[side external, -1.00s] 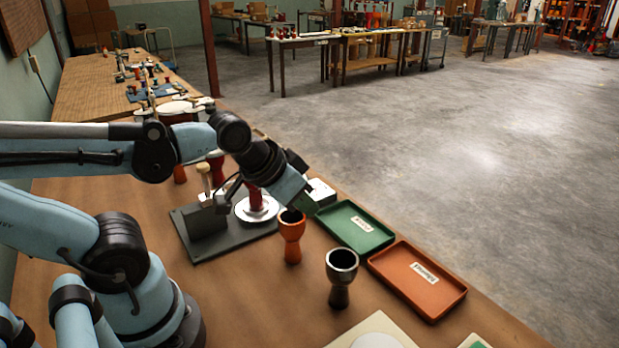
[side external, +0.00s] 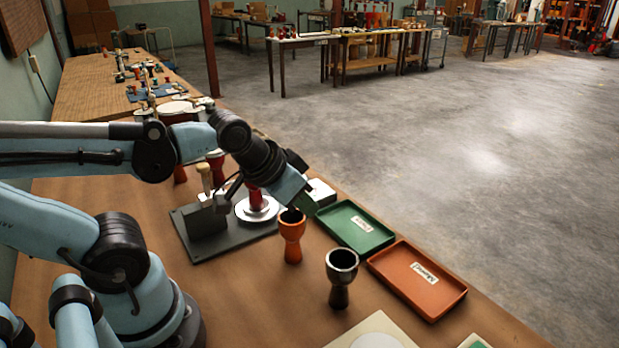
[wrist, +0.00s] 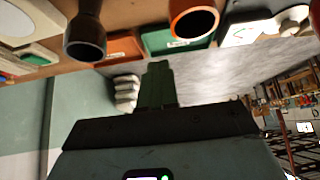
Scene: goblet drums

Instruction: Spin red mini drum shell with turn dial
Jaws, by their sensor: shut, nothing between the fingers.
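The red mini drum shell (side external: 256,198) stands upright on a round pale disc (side external: 257,212) of a dark grey spinning fixture (side external: 233,244) in the side view. My arm partly covers its top. A post with a tan knob (side external: 204,170) rises at the back left of the fixture; I cannot tell if it is the turn dial. My gripper (side external: 304,205) is to the right of the red shell, apart from it, close above and behind the orange goblet shell (side external: 291,238). Its green fingers (wrist: 158,85) are shut and empty in the wrist view.
A dark metallic goblet shell (side external: 341,277) stands at the front, also in the wrist view (wrist: 86,33). A green tray (side external: 340,234) and an orange tray (side external: 420,296) lie along the right table edge. A white box (side external: 320,192) sits behind my gripper. Bare table lies in front of the fixture.

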